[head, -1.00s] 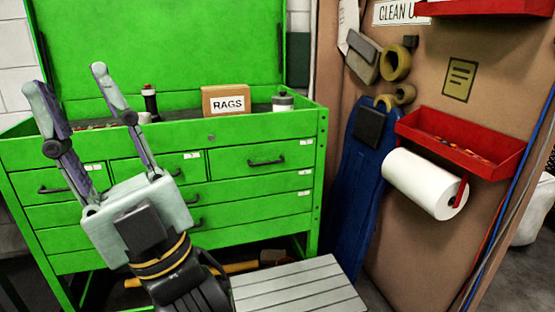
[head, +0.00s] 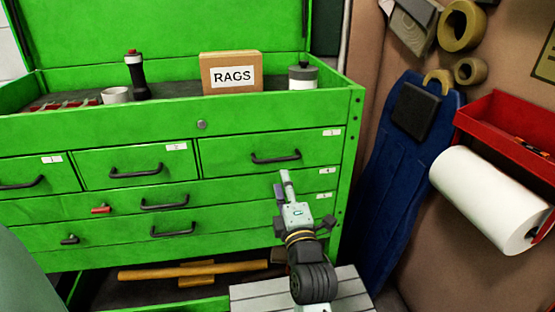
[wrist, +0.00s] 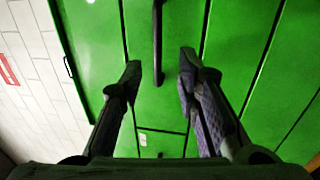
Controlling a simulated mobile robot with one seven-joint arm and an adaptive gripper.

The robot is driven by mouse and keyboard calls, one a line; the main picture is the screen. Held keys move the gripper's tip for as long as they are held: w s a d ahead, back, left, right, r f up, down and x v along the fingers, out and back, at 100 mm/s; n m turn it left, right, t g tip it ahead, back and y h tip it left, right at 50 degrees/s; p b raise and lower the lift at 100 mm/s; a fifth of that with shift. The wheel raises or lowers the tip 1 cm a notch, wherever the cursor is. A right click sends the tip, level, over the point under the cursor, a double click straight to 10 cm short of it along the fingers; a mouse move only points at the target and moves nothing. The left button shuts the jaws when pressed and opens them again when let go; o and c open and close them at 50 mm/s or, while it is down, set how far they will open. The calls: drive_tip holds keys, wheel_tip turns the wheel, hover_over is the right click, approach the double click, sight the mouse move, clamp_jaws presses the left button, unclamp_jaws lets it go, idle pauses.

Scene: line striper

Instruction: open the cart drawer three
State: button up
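Drawer three (head: 235,150) is the top right drawer of the green cart, marked with a small 3 label. It looks shut. Its black bar handle (head: 275,157) is in the middle of its front. My gripper (head: 284,178) is just below and in front of this handle in the head view. In the wrist view my gripper (wrist: 159,66) is open, with a fingertip on each side of the black handle (wrist: 158,42). I see no contact, and I cannot tell the depth between fingertips and handle.
Drawers one (head: 30,175) and two (head: 135,168) are to the left, wider drawers below. A RAGS box (head: 231,73), a dark bottle (head: 136,77) and a jar (head: 302,76) stand on top. A grey slatted platform (head: 255,297) is low in front. A paper roll (head: 490,200) hangs right.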

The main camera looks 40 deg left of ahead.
sight(278, 160)
drive_tip(key=p+x, duration=0.1)
drive_tip(key=x, duration=0.1)
drive_tip(key=p+x, duration=0.1)
drive_tip(key=x, duration=0.2)
drive_tip(key=p+x, duration=0.1)
drive_tip(key=x, duration=0.2)
drive_tip(key=shift+a+r, duration=0.2)
drive_tip(key=shift+r, duration=0.15)
drive_tip(key=shift+w+a, duration=0.25)
drive_tip(key=shift+a, duration=0.05)
clamp_jaws()
